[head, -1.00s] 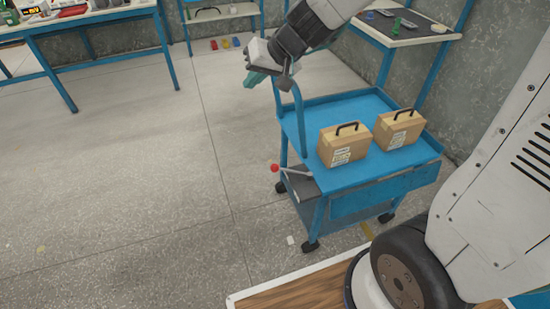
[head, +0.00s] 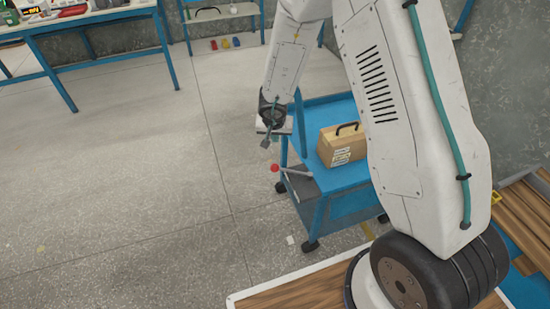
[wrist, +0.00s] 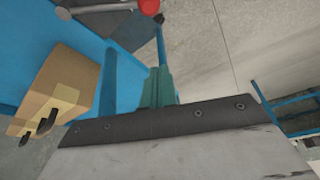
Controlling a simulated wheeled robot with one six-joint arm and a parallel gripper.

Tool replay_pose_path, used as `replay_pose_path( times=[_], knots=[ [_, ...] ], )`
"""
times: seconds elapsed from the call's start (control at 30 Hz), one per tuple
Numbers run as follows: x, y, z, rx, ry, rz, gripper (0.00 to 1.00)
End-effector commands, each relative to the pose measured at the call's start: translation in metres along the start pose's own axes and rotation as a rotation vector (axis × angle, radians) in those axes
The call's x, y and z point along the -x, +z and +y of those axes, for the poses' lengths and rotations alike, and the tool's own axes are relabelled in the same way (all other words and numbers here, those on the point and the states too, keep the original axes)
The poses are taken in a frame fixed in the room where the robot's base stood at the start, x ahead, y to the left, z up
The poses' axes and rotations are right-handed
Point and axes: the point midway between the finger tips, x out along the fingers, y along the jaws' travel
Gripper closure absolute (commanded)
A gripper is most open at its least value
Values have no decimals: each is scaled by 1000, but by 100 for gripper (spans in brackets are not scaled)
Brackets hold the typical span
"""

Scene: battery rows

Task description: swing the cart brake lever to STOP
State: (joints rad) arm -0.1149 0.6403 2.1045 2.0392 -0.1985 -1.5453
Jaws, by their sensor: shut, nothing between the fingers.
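The blue cart (head: 348,176) stands right of centre in the head view. Its brake lever (head: 295,172) is a grey rod with a red knob (head: 275,168), sticking out to the left from the cart's near-left corner. In the wrist view the lever (wrist: 100,8) and red knob (wrist: 149,6) show at the top edge, beyond the fingertips. My gripper (head: 266,142) hangs just above the knob in the head view, apart from it as far as I can tell. Its teal fingers (wrist: 159,88) are shut and empty. No STOP marking is legible.
A cardboard box (head: 341,148) with a black handle sits on the cart top. My arm hides the cart's right part. A blue-framed bench (head: 85,17) stands far left, and a shelf (head: 222,14) at the back. The floor left of the cart is clear.

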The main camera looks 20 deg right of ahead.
Motion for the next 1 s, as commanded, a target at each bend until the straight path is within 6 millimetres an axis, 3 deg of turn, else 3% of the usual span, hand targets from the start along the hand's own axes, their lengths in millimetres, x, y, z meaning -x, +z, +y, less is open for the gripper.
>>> replay_pose_path(
  times=[0.27, 0.7, 1.0],
  knots=[
    [-15, 1, 0, 2, 1, -2, 100],
    [-102, 1, 0, 1, 0, -2, 100],
    [-95, 29, -1, 3, -2, 0, 100]
  ],
)
